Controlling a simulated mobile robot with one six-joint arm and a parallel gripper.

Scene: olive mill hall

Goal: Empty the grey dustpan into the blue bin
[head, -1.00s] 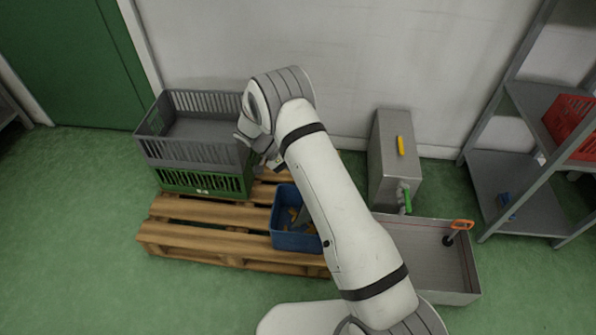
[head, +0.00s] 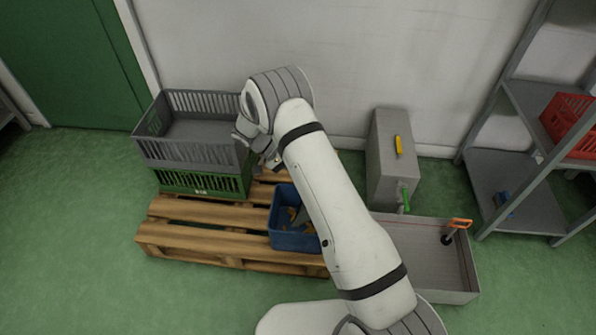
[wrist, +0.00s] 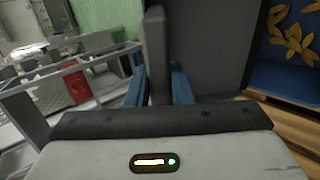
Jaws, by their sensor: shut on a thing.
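My gripper (wrist: 158,88) is shut on the handle of the grey dustpan (wrist: 207,45), with a blue finger on each side of the handle in the wrist view. The dustpan's pan stands steeply tilted, and its inside is not in view. In the head view my arm hides most of the gripper and dustpan. The blue bin (head: 290,240) stands on the pallet, partly covered by my arm. The bin also shows at the right of the wrist view (wrist: 290,82), close beside the pan, with several yellow leaf-like pieces (wrist: 292,38) in it.
A grey crate (head: 190,155) sits on a green crate (head: 205,184) at the pallet's left. The wooden pallet (head: 200,240) is bare in front. Right of my arm are a grey metal box (head: 392,170) and a low grey tray (head: 440,285). A shelf (head: 515,165) stands far right.

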